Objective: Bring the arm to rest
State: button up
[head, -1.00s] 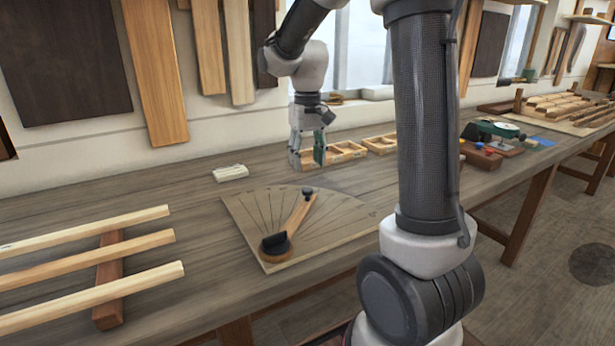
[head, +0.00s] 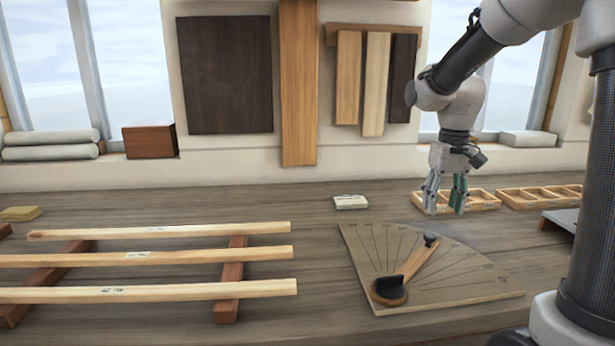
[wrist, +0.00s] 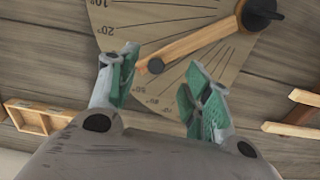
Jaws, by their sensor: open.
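My gripper (head: 445,194) hangs from my arm over the back of the bench, fingers pointing down, in the head view. In the wrist view the gripper (wrist: 160,95) shows its two green-padded fingers spread apart with nothing between them. The fan-shaped angle board (head: 450,290) lies on the bench in front of the gripper, and its wooden pointer arm (head: 415,263) with dark knobs lies across the marked lines. The board (wrist: 140,25) also shows below the fingers in the wrist view. My gripper is apart from the board and pointer.
Wooden compartment trays (head: 540,196) stand behind and right of the gripper. A small pale block (head: 350,202) lies left of it. Pale battens (head: 150,261) rest on reddish bearers at the left. Bare bench lies between the battens and the board.

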jog(key=s+r+t, duration=0.2)
jog(key=s, duration=0.8)
jog(key=s+r+t, duration=0.2)
jog(key=s, duration=0.8)
jog(key=shift+d+r+t, duration=0.25)
jog(key=shift+r+t, duration=0.1)
jog(key=shift+t, duration=0.05)
jog(key=shift+s, duration=0.1)
